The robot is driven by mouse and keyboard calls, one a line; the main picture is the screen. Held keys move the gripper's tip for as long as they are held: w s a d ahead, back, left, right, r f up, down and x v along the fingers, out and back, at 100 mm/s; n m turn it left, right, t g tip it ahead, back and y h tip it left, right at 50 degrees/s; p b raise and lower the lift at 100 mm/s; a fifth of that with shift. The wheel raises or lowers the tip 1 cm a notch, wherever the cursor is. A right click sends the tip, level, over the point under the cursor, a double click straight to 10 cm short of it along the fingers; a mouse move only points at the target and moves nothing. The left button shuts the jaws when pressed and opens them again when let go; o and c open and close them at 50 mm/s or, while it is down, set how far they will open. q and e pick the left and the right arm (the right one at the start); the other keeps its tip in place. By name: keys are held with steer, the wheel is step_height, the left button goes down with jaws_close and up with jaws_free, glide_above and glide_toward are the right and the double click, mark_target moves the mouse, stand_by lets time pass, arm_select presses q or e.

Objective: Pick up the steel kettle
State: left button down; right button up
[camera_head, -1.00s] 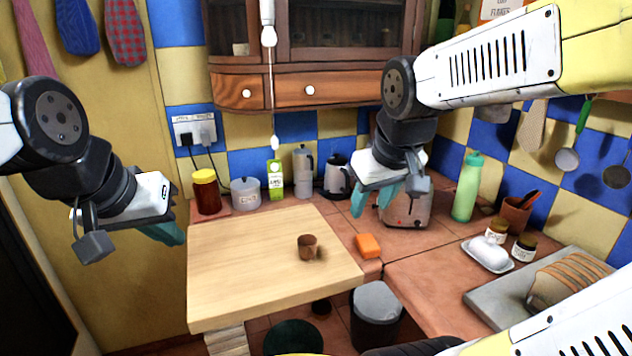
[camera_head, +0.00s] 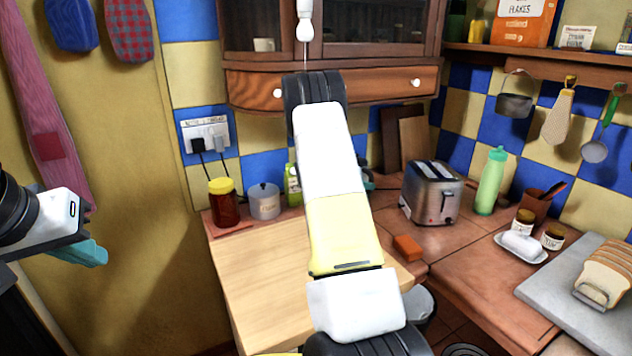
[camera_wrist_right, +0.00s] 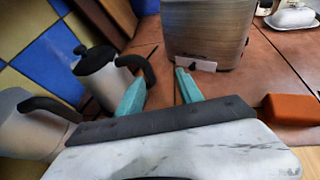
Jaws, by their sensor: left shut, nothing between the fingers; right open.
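The steel kettle (camera_wrist_right: 98,84) shows in the right wrist view, upright on the tiled counter, with a black lid and a black handle turned toward my fingers. In the head view it is mostly or wholly hidden behind my right arm. My right gripper (camera_wrist_right: 160,91) is open and empty. Its left finger appears close to the kettle's handle; I cannot tell if they touch. My left gripper (camera_head: 88,254) is shut and empty at the far left, well away from the kettle.
A grey pot with a black handle (camera_wrist_right: 28,128) stands left of the kettle. The toaster (camera_head: 432,192) stands to its right, with an orange block (camera_head: 408,247) in front. A canister (camera_head: 264,201) and red jar (camera_head: 224,205) stand further left. The wooden board (camera_head: 262,275) is partly covered by my arm.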

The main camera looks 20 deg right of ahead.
steer(key=shift+n, duration=0.4)
steer(key=w+d+f, duration=0.1)
steer(key=d, duration=0.1)
steer(key=w+d+f, duration=0.1)
steer(key=d, duration=0.1)
steer(key=w+d+f, duration=0.2)
steer(key=shift+w+d, duration=0.1)
steer(key=shift+d, duration=0.1)
jaws_close()
stand_by(1.0)
steer(key=shift+r, duration=0.1)
